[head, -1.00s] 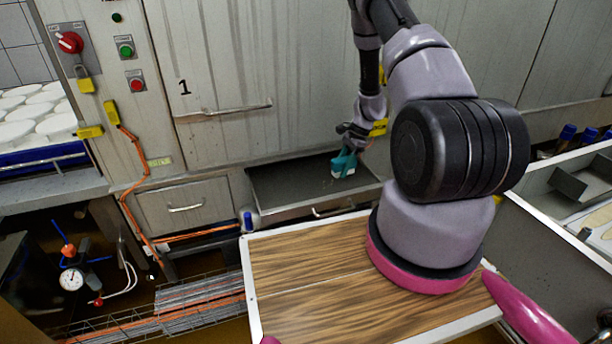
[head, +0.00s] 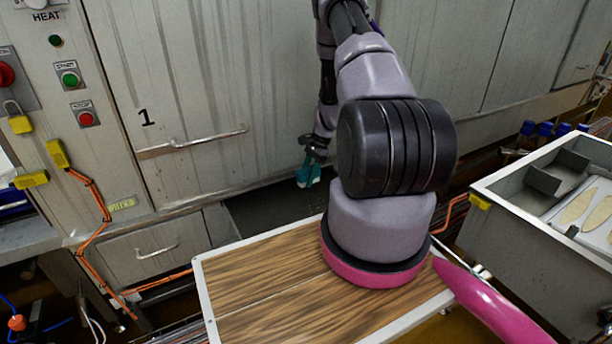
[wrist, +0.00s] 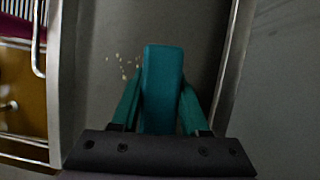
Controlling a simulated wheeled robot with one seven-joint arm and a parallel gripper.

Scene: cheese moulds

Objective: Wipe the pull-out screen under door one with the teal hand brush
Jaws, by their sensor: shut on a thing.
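My gripper (head: 313,160) is shut on the teal hand brush (head: 308,176), which hangs below it over the pull-out screen (head: 262,207) under door one (head: 185,100). In the wrist view the brush (wrist: 163,85) fills the middle, with the gripper's fingers (wrist: 160,108) on both sides of it. The grey screen (wrist: 115,35) lies under the brush, and several pale crumbs show on it left of the brush. The brush's lower end and any touch with the screen are hard to tell. My arm and wooden-topped base hide the screen's right part and front in the head view.
Door one's handle (head: 195,142) runs above the screen. A shut drawer (head: 150,250) is left of it, with orange cables near. A steel bin (head: 560,190) with dividers stands at the right. The screen's raised rims (wrist: 232,60) flank the brush.

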